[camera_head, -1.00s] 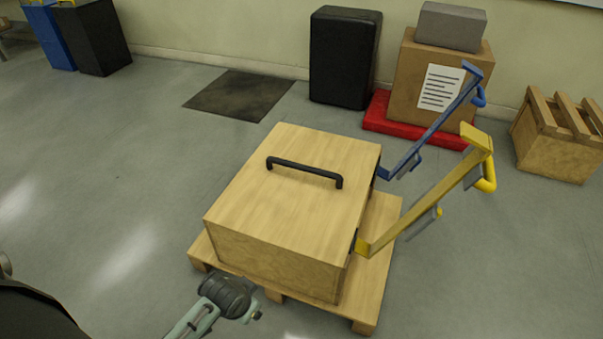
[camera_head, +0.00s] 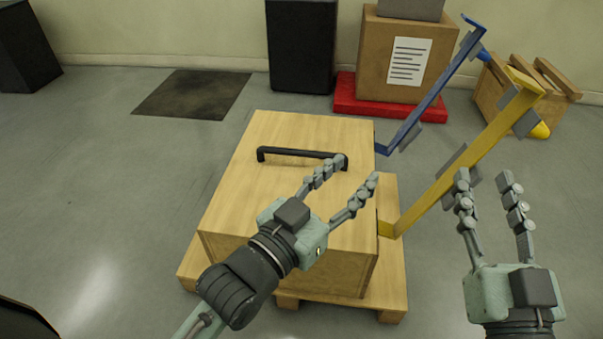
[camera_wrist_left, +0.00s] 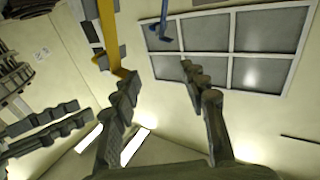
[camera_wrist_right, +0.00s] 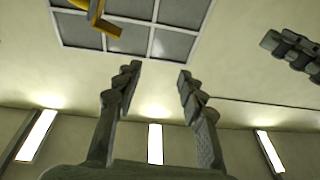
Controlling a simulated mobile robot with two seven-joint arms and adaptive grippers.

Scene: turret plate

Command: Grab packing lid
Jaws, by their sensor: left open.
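The wooden packing lid (camera_head: 250,188) lies flat on top of the wooden crate (camera_head: 290,268). A black bar handle (camera_head: 290,153) is fixed across the lid. My left gripper (camera_head: 357,169) is open and empty over the lid's right side, its fingertips near the handle's right end; whether they touch it I cannot tell. In the left wrist view my left gripper (camera_wrist_left: 160,75) points away from the lid, which is not visible there. My right gripper (camera_head: 485,180) is open and empty, right of the crate. It also shows open in the right wrist view (camera_wrist_right: 158,72).
The crate stands on a wooden pallet (camera_head: 393,280). A blue arm (camera_head: 428,100) and a yellow arm (camera_head: 460,170) stick up at the crate's right side. A cardboard box (camera_head: 372,60) stands on a red base (camera_head: 375,106) behind. The floor at left is clear.

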